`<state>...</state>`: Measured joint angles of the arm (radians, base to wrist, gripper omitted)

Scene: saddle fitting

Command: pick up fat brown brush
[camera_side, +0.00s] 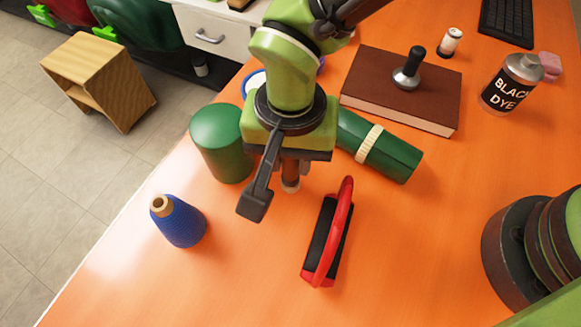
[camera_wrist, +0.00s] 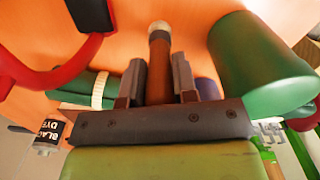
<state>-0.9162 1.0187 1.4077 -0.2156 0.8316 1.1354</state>
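The fat brown brush has a brown handle (camera_wrist: 158,72) and a pale round end in the wrist view. It also shows in the side view (camera_side: 290,172), under my gripper, partly hidden by the gripper body. My gripper (camera_wrist: 158,72) has one grey finger on each side of the brush, very close to it. I cannot tell whether the fingers touch it.
A green cylinder (camera_side: 222,145) stands close left, and a green roll (camera_side: 380,148) lies right. A blue bottle (camera_side: 178,221) and a red-handled tool (camera_side: 328,238) are in front. A brown book (camera_side: 385,95) bears a stamp (camera_side: 408,70). A dye can (camera_side: 511,84) stands far right.

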